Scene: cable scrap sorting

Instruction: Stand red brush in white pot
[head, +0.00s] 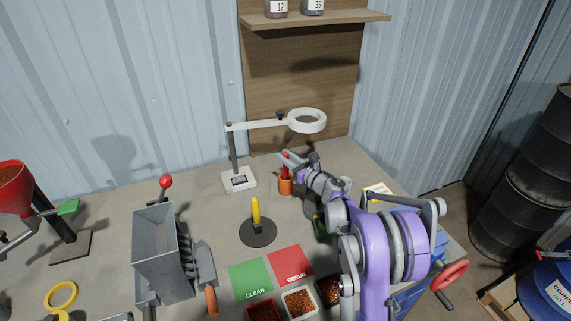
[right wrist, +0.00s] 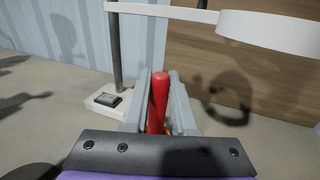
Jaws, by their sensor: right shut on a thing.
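The red brush shows its handle (right wrist: 158,103) upright between the fingers of my right gripper (right wrist: 161,78) in the right wrist view. In the head view my right gripper (head: 289,159) is shut on the red brush (head: 286,157), just above an orange pot (head: 286,187) at the back of the bench. The brush's lower end is hidden, and I cannot tell whether it is inside the orange pot. I make out no white pot in either view; my arm covers part of the bench. My left gripper is not in view.
A white ring lamp (head: 306,121) on a stand overhangs close behind the gripper. A yellow-handled tool stands on a black disc (head: 258,233) in front. Green (head: 250,277) and red (head: 290,262) mats, small scrap trays and a grey machine (head: 158,250) fill the front.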

